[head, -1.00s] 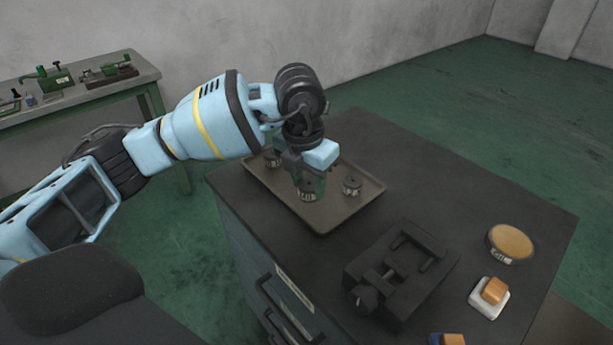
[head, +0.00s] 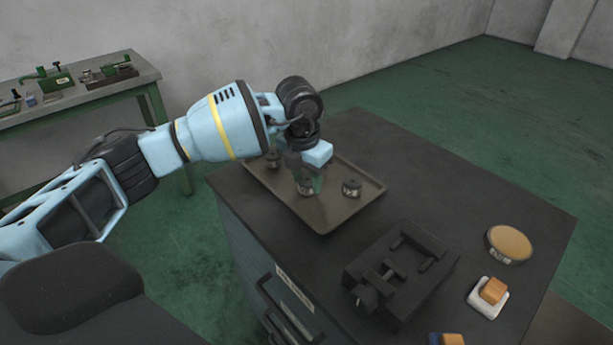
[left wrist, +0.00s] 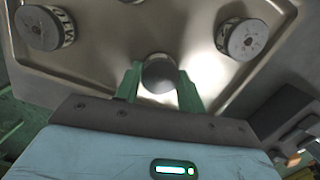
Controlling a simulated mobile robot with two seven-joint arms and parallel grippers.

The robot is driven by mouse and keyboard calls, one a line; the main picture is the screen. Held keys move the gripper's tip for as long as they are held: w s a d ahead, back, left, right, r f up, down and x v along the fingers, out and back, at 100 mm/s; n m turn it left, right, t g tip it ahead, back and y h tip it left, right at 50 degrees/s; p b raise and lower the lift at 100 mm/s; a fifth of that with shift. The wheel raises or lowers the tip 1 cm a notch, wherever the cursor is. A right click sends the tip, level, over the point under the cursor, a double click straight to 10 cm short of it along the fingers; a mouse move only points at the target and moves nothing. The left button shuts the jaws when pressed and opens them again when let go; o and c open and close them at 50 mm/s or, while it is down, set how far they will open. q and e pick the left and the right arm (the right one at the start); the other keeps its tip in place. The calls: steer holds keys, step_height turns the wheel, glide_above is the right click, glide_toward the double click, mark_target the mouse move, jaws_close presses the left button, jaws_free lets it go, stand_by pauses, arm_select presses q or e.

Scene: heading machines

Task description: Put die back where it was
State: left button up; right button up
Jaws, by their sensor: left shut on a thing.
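My left gripper (head: 309,182) points down over the brown tray (head: 335,222) on the dark cabinet top. It is shut on a small round die (head: 304,190), low over the tray floor. I cannot tell whether the die touches the tray. In the left wrist view the dark round top of the held die (left wrist: 160,73) sits between the green fingers (left wrist: 160,88). Two other round dies stand in the tray, one to the left (head: 272,158) and one to the right (head: 351,187). My right gripper is not in view.
A black vise (head: 400,270) stands in front of the tray. To the right are a round tan-topped thing (head: 509,243) and an orange block on a white base (head: 489,297). A green bench with tools (head: 80,92) stands at the far left. The cabinet's back right is clear.

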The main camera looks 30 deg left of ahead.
mark_target(302, 184)
arm_select(q)
steer(key=shift+f, duration=0.1)
steer(key=o, duration=1.3)
steer(key=shift+c, duration=0.2)
step_height(302, 184, up, 12)
steer(key=s, duration=0.1)
steer(key=shift+s, duration=0.25)
steer(key=shift+s+a, duration=0.1)
